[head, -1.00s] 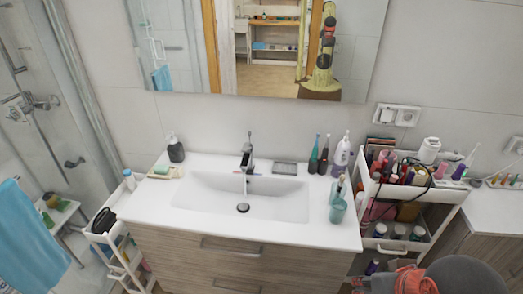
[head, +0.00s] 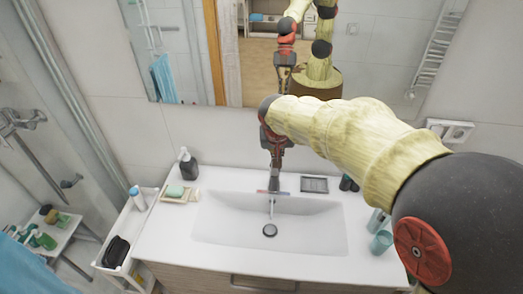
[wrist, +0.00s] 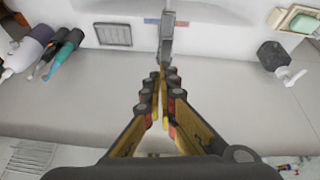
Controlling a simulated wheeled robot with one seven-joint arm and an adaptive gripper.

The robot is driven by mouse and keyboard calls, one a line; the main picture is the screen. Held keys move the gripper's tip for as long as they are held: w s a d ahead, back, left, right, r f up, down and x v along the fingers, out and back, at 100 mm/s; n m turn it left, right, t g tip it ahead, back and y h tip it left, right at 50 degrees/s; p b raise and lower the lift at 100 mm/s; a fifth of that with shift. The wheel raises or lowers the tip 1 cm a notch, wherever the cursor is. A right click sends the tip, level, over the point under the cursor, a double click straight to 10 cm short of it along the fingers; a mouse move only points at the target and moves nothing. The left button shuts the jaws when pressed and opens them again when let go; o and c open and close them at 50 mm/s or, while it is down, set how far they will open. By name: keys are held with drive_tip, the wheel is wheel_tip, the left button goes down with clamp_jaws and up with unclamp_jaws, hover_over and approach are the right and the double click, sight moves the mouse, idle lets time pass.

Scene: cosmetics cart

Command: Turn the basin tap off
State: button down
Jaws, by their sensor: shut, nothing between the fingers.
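The basin tap is a grey metal tap at the back of the white basin (head: 215,222). In the wrist view the tap (wrist: 168,35) stands straight ahead of the fingertips, with a red and blue strip beside its base. My gripper (head: 275,172) hangs over the tap in the head view and hides most of it. A thin pale streak like running water shows below the spout, above the dark drain (head: 269,230). In the wrist view my gripper (wrist: 163,72) is shut and empty. Its tips overlap the tap's near end; whether they touch it I cannot tell.
A dark soap dispenser (head: 188,165) and a soap tray (head: 172,197) stand left of the basin. A grey dish (head: 314,185) lies right of the tap. Bottles (wrist: 55,45) lie to the left in the wrist view. A teal cup (head: 381,242) stands at the counter's right.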

drive_tip(key=w+r, duration=0.2)
drive_tip(key=m, duration=0.1)
hover_over(275, 173)
drive_tip(key=w, duration=0.1)
drive_tip(key=shift+t, duration=0.3)
wheel_tip(275, 173, down, 9)
drive_tip(key=shift+w+r, duration=0.1)
drive_tip(key=shift+w, duration=0.05)
drive_tip(key=shift+s+f, duration=0.25)
drive_tip(key=shift+f, duration=0.95)
drive_tip(key=shift+s+f, duration=0.25)
drive_tip(key=shift+f, duration=0.55)
drive_tip(key=shift+b, duration=0.35)
